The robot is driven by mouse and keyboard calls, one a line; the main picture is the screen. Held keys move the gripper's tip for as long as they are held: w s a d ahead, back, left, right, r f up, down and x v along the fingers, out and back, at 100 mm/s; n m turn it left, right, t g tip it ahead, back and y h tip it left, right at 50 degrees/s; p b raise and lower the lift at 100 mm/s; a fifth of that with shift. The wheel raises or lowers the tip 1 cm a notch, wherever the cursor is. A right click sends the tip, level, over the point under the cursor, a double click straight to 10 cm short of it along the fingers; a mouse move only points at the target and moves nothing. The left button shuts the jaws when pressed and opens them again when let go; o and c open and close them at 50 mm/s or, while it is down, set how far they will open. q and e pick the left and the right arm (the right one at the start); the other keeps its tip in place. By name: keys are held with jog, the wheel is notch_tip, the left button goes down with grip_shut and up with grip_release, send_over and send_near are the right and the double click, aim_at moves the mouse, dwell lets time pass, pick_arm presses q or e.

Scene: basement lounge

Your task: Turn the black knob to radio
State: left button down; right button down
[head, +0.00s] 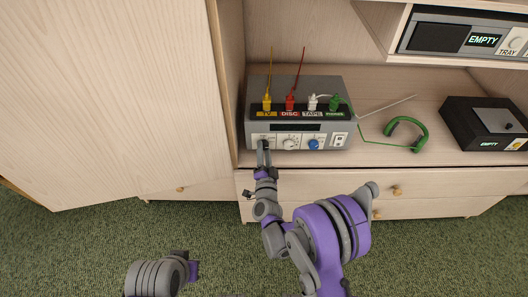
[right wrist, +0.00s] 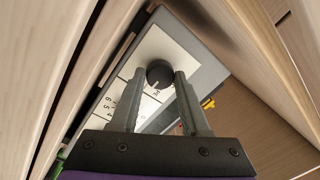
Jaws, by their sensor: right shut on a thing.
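The grey stereo unit (head: 300,90) stands on the shelf with its white control panel facing me. The black knob (right wrist: 160,73) is on that panel, and the right wrist view shows it between the tips of my right gripper (right wrist: 165,78). The right gripper (head: 264,146) is shut on the knob at the panel's left end. In the head view the gripper covers the knob. The knob's pointer and the label words around it are too small or hidden to read.
A white knob (head: 290,143) and a blue knob (head: 314,143) sit right of the gripper. Coloured plugs (head: 290,103) stand on top of the unit. Green headphones (head: 408,133) and a black box (head: 487,125) lie to the right. A tall wooden panel (head: 120,90) is close on the left.

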dwell(0.4)
jog(key=shift+c, duration=1.9)
grip_release()
jog(key=s, duration=1)
jog(key=shift+s+d+f+p, duration=0.25)
jog(key=shift+s+p, duration=0.15)
